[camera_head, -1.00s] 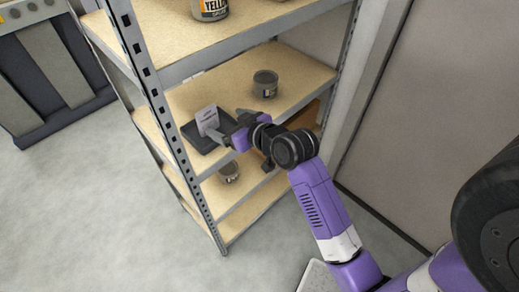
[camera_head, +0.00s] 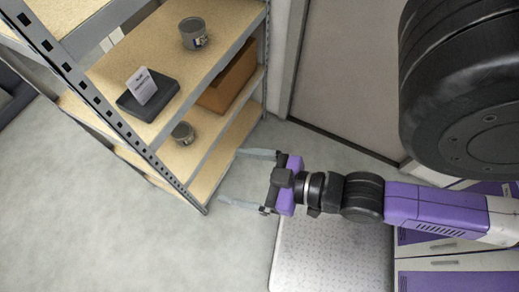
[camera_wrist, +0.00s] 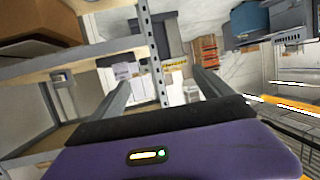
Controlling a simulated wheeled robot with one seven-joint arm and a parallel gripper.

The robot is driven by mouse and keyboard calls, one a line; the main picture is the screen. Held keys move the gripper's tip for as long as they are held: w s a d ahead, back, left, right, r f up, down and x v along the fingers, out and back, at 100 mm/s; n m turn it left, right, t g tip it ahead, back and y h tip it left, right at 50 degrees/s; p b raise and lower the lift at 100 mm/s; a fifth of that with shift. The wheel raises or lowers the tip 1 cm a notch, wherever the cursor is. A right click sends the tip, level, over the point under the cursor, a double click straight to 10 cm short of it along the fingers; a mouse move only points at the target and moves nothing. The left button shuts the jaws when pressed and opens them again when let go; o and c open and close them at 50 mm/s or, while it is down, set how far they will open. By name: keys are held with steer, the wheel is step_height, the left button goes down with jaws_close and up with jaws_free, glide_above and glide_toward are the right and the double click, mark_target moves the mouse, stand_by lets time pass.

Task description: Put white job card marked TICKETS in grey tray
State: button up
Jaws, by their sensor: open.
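The white job card (camera_head: 142,86) stands tilted in the grey tray (camera_head: 165,92) on a shelf in the head view. Its dark print is too small to read. My gripper (camera_head: 241,179) is open and empty, out over the floor to the right of the shelving unit and well apart from the card and tray. In the wrist view my gripper's two fingers (camera_wrist: 160,85) are spread with nothing between them. I cannot make out the card or tray in the wrist view.
A grey tin (camera_head: 194,34) stands behind the tray on the same shelf. The metal upright (camera_head: 110,105) edges the shelves. The floor (camera_head: 90,220) in front is clear.

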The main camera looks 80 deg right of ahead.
steer(key=s+a+r+n+y, duration=0.1)
steer(key=s+a+r, duration=0.1)
steer(key=s+r, duration=0.1)
steer(key=shift+v, duration=0.8)
steer(key=shift+f, duration=0.15)
